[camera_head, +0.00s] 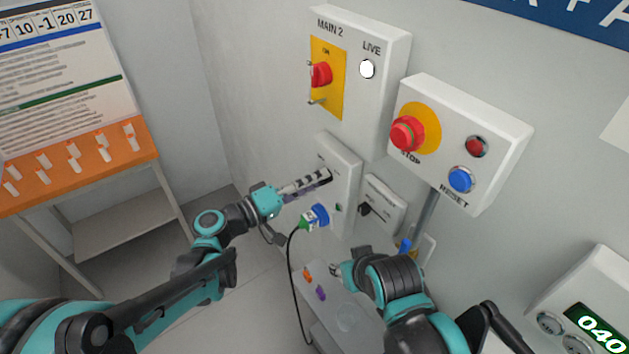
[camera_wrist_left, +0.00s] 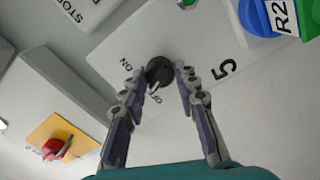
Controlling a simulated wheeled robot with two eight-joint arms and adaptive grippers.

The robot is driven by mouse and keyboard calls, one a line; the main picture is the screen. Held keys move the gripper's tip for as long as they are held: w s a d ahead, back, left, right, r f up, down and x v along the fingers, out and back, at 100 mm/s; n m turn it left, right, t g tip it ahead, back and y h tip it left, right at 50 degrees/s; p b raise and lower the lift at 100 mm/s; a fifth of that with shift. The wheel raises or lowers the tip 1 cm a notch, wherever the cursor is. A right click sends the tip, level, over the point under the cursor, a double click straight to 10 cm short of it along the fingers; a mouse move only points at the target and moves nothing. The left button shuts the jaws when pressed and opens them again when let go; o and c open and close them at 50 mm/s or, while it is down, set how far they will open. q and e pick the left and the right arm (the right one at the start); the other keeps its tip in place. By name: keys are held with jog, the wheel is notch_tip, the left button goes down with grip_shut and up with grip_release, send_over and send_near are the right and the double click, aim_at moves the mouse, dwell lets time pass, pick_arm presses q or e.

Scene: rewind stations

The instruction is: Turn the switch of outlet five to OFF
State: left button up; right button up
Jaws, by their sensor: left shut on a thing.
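The outlet five panel is a white box on the wall, in the head view (camera_head: 345,165) and in the left wrist view (camera_wrist_left: 200,45), with a printed 5. Its black round switch (camera_wrist_left: 159,71) sits between the fingertips of my left gripper (camera_wrist_left: 162,76), which is shut on it. ON and OFF are printed beside the switch. A small white mark on the switch is close to the OFF lettering. In the head view my left gripper (camera_head: 322,178) reaches the panel and hides the switch. My right gripper (camera_head: 338,270) is small and low; its jaws are unclear.
A blue plug (camera_head: 319,214) with a cable is in the panel's socket, below my left gripper. The MAIN 2 box (camera_head: 380,80) and the STOP/RESET box (camera_head: 495,125) stick out above and right. An orange-topped rack (camera_head: 75,165) stands at the left.

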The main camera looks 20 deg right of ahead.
pick_arm(q)
jog(key=shift+n, duration=2.3)
jog(key=o, duration=1.2)
jog(key=shift+c, duration=0.2)
jog(key=shift+a, duration=0.15)
jog(key=v, duration=1.1)
jog(key=shift+s+a, duration=0.15)
jog(key=shift+a, duration=0.25)
